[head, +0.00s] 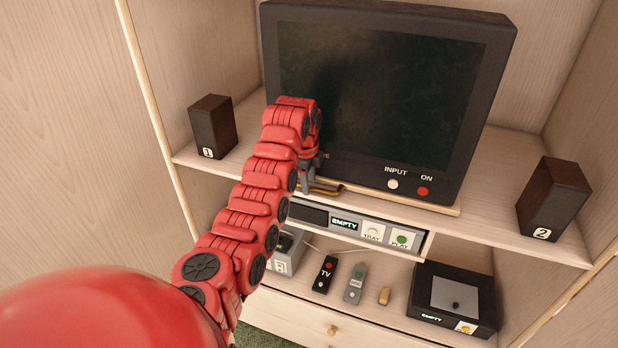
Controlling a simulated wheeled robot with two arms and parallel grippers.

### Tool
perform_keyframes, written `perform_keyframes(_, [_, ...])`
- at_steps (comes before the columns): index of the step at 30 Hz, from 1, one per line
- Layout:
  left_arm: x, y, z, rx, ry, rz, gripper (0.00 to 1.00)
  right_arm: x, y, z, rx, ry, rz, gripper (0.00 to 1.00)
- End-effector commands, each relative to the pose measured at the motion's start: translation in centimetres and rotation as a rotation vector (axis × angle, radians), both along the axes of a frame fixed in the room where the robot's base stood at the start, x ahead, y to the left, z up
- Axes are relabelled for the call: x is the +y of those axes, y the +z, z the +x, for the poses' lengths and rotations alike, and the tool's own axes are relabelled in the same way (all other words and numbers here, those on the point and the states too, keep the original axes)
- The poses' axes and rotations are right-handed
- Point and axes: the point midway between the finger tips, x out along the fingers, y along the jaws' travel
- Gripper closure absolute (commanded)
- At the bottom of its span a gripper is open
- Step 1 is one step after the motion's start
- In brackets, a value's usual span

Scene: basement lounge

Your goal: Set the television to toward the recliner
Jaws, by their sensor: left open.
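The television (385,95) is a dark boxy set with a blank screen, standing on a thin wooden board (420,203) on the upper shelf. Its screen faces out of the cabinet, turned somewhat to the left. A white INPUT button and a red ON button sit at its lower right. My left gripper (321,184) is open at the television's lower left front, by a brass-coloured bar (330,189) at the board's front edge. My arm hides part of the screen, and I cannot tell whether the fingers touch the bar. The recliner and my right gripper are out of view.
Dark speakers marked 1 (212,127) and 2 (552,200) stand either side. Below is a disc player (415,240) reading EMPTY. The lower shelf holds a TV remote (325,274), a grey remote (355,283), a small tan object (384,296) and a black box (452,298).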

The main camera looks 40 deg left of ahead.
Motion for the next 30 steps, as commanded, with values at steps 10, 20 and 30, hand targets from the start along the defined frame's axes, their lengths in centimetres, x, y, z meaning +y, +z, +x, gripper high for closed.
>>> perform_keyframes(10, [0.01,-0.32,0.06,-0.001,0.000,0.000,0.56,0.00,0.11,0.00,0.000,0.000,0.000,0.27])
perform_keyframes(20, [0.01,-0.29,0.05,-0.001,0.000,0.000,1.00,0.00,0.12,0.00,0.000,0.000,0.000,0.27])
perform_keyframes(30, [0.02,-0.26,0.07,-0.001,0.000,0.000,1.00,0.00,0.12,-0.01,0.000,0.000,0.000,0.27])
